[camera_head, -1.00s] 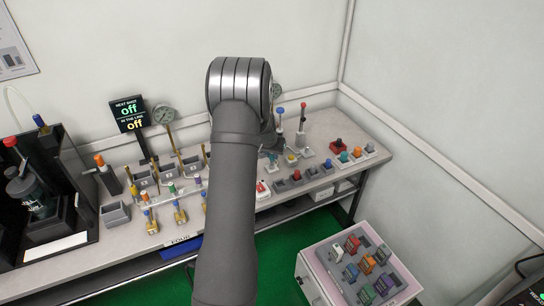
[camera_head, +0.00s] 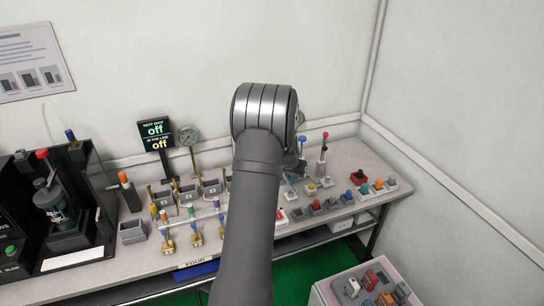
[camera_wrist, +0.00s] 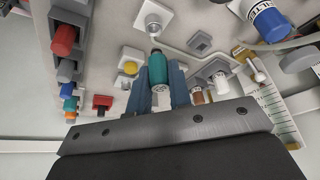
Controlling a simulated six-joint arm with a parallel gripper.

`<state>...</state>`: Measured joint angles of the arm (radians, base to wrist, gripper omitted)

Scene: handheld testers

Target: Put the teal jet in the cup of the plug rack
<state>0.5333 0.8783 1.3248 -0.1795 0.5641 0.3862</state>
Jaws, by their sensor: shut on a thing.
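In the wrist view my gripper (camera_wrist: 158,76) is shut on the teal jet (camera_wrist: 157,65), a short teal cylinder with a pale end, one blue-grey finger on each side. A silver cup on a white square base (camera_wrist: 152,22) shows just beyond the jet; I cannot tell whether they touch or whether this is the plug rack's cup. A row of coloured plugs stands at the left, with a red plug (camera_wrist: 64,40) and a blue plug (camera_wrist: 69,88). In the head view my arm hides the gripper and the jet.
A yellow button (camera_wrist: 130,68) and a large blue-capped cylinder (camera_wrist: 267,20) are near the gripper. In the head view a red-topped lever (camera_head: 324,150), a gauge (camera_head: 188,135) and a black sign (camera_head: 157,133) stand on the crowded bench. A box of coloured pieces (camera_head: 335,292) stands at lower right.

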